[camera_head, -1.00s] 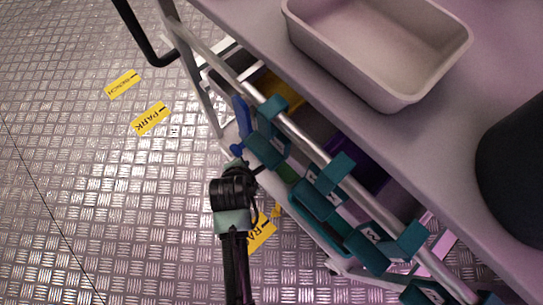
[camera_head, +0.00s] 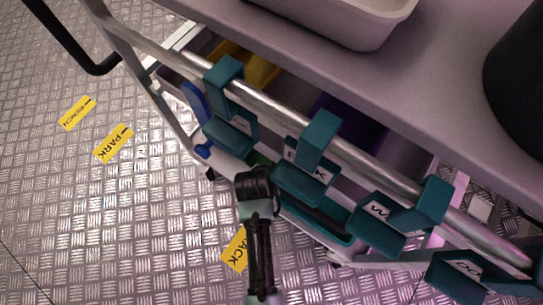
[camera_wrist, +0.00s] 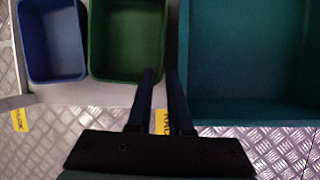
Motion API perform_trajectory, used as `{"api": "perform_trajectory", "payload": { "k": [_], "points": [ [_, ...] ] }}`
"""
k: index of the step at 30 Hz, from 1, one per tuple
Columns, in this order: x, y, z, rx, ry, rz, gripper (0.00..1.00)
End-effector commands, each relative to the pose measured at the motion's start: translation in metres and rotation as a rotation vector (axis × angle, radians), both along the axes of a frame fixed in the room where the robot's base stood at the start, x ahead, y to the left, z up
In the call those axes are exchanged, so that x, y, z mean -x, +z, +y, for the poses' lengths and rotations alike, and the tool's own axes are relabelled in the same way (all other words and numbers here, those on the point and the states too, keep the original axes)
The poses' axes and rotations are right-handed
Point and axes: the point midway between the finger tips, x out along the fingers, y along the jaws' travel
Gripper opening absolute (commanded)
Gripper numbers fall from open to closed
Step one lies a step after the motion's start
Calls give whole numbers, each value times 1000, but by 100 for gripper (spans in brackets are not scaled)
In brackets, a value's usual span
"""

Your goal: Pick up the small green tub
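The small green tub (camera_wrist: 125,40) is in the upper middle of the wrist view, seen from above, and looks empty. Only a sliver of green shows in the head view, between the teal holders and my arm. My gripper (camera_wrist: 161,72) is at the tub's near right corner in the wrist view. Its two dark fingers stand a little apart, with a narrow gap between them. The left finger overlaps the tub's near right part, and the right finger is beside its right wall. I cannot tell whether either finger touches the tub.
A blue tub (camera_wrist: 52,42) is close on the left and a larger teal tub (camera_wrist: 250,108) on the right. Teal holders (camera_head: 302,182) hang on a metal rail above. A pale tray (camera_head: 368,38) and a black container (camera_head: 520,75) stand on the top shelf.

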Motion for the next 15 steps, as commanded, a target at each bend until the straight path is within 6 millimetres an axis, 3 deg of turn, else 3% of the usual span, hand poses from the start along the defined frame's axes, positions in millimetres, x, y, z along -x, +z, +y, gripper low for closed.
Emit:
{"api": "perform_trajectory", "payload": {
  "k": [15],
  "points": [
    [-15,-48,-7,-2,-1,0,19]
  ]
}}
